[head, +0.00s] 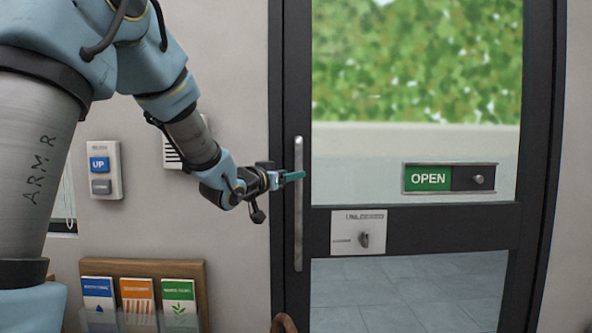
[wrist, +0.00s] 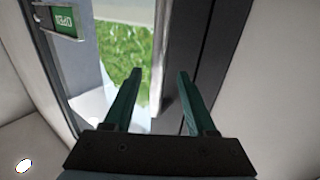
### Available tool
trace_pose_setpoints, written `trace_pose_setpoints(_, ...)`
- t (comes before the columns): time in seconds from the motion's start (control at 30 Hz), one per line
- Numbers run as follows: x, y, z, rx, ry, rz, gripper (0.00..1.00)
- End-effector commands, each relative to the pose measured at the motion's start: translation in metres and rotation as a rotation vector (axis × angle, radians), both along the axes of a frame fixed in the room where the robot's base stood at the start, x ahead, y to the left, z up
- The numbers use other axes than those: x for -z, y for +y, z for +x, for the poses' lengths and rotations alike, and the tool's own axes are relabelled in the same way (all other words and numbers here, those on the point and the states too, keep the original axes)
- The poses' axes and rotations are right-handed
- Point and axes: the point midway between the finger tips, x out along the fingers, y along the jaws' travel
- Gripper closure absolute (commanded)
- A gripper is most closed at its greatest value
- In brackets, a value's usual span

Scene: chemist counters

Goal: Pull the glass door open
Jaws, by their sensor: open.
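The glass door (head: 410,229) has a dark frame and looks closed in the head view. A long vertical silver handle (head: 298,225) runs along its left side. My gripper (head: 294,176) is at the upper part of this handle, its teal fingers overlapping it in the picture. In the wrist view my gripper (wrist: 159,73) is open, with its two fingers apart. A pale upright bar, apparently the handle (wrist: 160,103), shows between the fingers, and the dark frame is behind the right finger. I cannot tell whether either finger touches the handle.
A green OPEN slider sign (head: 428,178) and a plate with a knob (head: 358,232) are on the door. Left on the wall are an UP button panel (head: 103,170) and a wooden leaflet rack (head: 145,268). A brown curved object (head: 284,323) shows at the bottom edge.

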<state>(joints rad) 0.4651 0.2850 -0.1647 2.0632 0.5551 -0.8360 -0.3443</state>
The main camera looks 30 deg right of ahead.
Motion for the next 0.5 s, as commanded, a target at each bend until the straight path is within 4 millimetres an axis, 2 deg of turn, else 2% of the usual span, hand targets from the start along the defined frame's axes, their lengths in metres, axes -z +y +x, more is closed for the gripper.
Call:
trace_pose_setpoints(0.03,-0.003,-0.009,0.005,0.003,0.001,0.001,0.43)
trace_pose_setpoints(0.2,-0.002,-0.029,0.017,0.001,0.000,0.000,0.43)
trace_pose_setpoints(0.5,0.000,-0.040,0.024,-0.001,0.001,0.001,0.43)
